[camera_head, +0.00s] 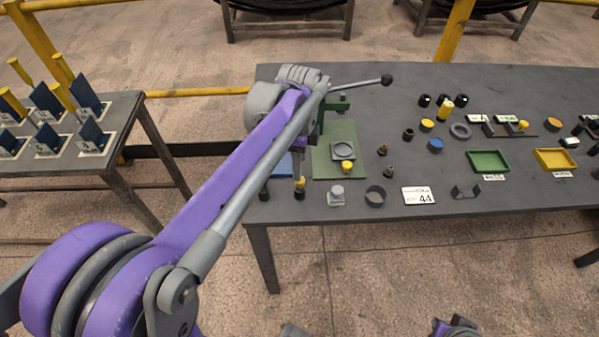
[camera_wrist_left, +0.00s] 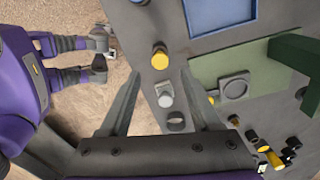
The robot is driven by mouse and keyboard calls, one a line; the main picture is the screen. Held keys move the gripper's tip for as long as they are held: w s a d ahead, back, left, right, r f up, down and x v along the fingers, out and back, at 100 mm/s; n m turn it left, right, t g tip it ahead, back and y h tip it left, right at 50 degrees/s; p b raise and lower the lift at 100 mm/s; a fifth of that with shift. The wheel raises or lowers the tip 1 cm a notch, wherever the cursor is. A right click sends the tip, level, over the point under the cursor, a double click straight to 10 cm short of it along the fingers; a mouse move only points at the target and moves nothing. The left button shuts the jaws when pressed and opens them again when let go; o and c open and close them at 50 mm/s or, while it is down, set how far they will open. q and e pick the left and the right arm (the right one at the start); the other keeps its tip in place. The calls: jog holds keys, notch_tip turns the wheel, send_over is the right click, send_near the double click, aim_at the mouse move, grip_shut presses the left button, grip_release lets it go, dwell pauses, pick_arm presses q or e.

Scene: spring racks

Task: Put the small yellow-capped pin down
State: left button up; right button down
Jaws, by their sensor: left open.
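A yellow-capped pin (camera_head: 300,183) stands upright near the front left edge of the dark table, beside the blue tray. Its yellow cap (camera_wrist_left: 159,57) shows just beyond the fingertips in the left wrist view. My left gripper (camera_wrist_left: 160,73) is open, its two fingers spread, with nothing held between them. In the head view the gripper is largely hidden behind my purple arm. A second yellow-capped piece (camera_head: 347,167) sits on the green base plate by the press; I cannot tell which is smaller.
A grey block (camera_head: 336,196), a dark ring (camera_head: 375,196) and a white number card (camera_head: 419,195) lie along the front edge. The green press plate (camera_head: 322,165) is close by. Green (camera_head: 488,161) and yellow (camera_head: 556,159) trays stand to the right.

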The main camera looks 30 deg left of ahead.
pick_arm(q)
notch_tip(320, 180, up, 4)
jog(key=s+d+f+n+t, duration=0.2)
jog(key=s+d+f+n, duration=0.1)
jog(key=s+f+n, duration=0.3)
jog(key=s+d+f+n+t, duration=0.3)
jog(key=s+f+n, duration=0.3)
jog(key=s+n, duration=0.2)
jog(key=s, duration=0.2)
jog(key=shift+s+d, duration=0.4)
jog(key=shift+r, duration=0.1)
jog(key=r+p, duration=0.1)
jog(key=w+r+p, duration=0.1)
jog(key=r+p, duration=0.1)
jog(key=shift+r+p, duration=0.2)
jog(key=shift+p, duration=0.1)
jog(key=shift+s, duration=0.1)
